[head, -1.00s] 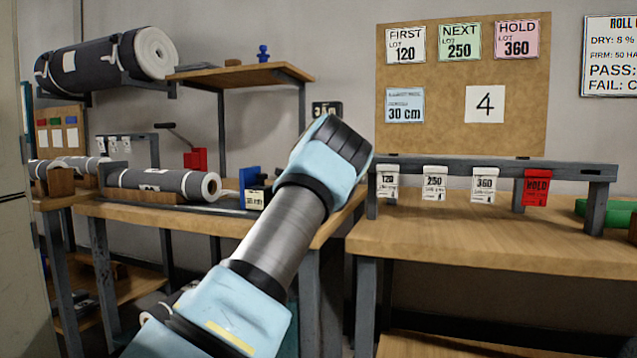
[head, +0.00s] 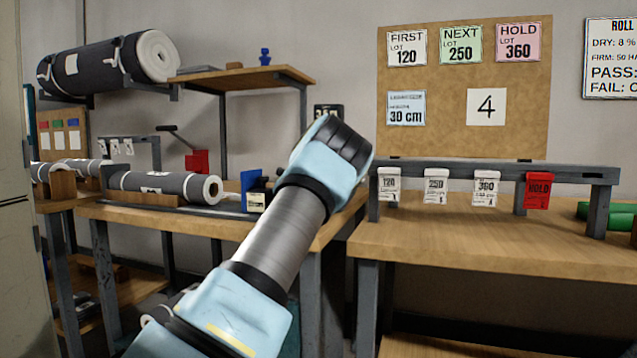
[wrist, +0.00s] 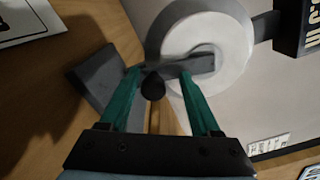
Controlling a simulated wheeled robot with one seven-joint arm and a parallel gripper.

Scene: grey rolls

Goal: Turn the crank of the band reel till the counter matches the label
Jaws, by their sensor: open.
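In the wrist view my gripper (wrist: 158,72) is open, its two green fingers on either side of a dark round crank knob (wrist: 152,87). I cannot tell whether either finger touches it. The grey crank arm (wrist: 200,64) lies across the white disc of the band reel (wrist: 228,32). A dark counter box (wrist: 297,30) is cut off at the right edge, its reading unclear. It seems to show in the head view (head: 328,108), behind my arm. My arm hides the reel and gripper there. A pale blue label (head: 406,108) on the corkboard reads 30 cm.
A white card (head: 486,106) marked 4 hangs beside the label. A rail (head: 565,173) with several tags stands on the right bench (head: 480,240). Grey rolls (head: 160,184) lie on the left bench, with a shelf (head: 240,78) above. The right bench's front is clear.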

